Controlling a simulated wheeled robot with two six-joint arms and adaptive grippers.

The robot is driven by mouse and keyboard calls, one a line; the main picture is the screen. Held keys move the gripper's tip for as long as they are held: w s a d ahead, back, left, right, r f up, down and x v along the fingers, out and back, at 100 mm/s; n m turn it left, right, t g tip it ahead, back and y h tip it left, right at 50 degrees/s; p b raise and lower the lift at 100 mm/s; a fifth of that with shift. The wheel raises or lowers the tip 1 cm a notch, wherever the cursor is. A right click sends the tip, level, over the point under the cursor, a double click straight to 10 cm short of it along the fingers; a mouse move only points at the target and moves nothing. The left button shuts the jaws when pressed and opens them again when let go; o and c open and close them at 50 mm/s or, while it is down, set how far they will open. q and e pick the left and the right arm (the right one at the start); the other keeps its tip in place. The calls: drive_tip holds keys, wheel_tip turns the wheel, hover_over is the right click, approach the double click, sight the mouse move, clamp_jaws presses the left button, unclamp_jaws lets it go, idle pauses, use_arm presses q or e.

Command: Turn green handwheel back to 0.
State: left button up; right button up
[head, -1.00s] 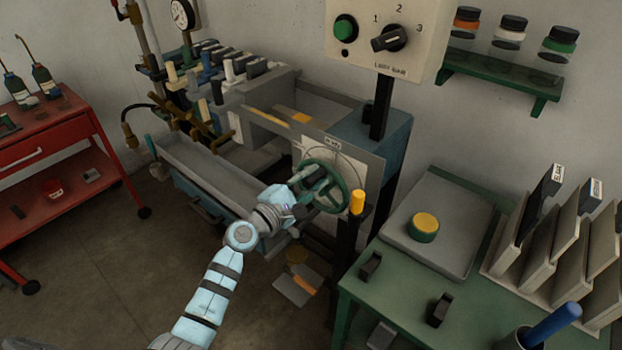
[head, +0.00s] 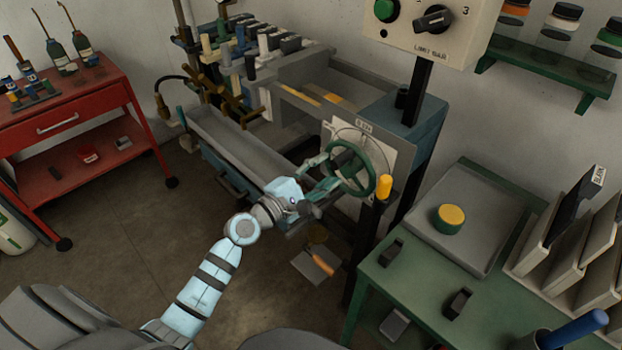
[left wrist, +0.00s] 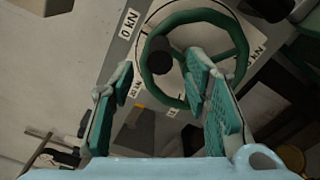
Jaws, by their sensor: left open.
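My left gripper (head: 322,176) is open at the wheel's left side. In the left wrist view the handwheel (left wrist: 242,45) fills the upper middle, with a dark round knob (left wrist: 159,60) at its left rim. The open fingers (left wrist: 163,80) reach toward the lower part of the rim, one finger left of the wheel and one overlapping it. I cannot tell whether they touch. A "0 KN" label (left wrist: 129,22) is on the plate. My right gripper is not in view.
A green table (head: 410,285) with a grey tray is at the right. A red cart (head: 75,120) is at the left.

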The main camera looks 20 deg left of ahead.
use_arm(q)
drive_tip(key=v, duration=0.6)
drive_tip(key=shift+s, duration=0.2)
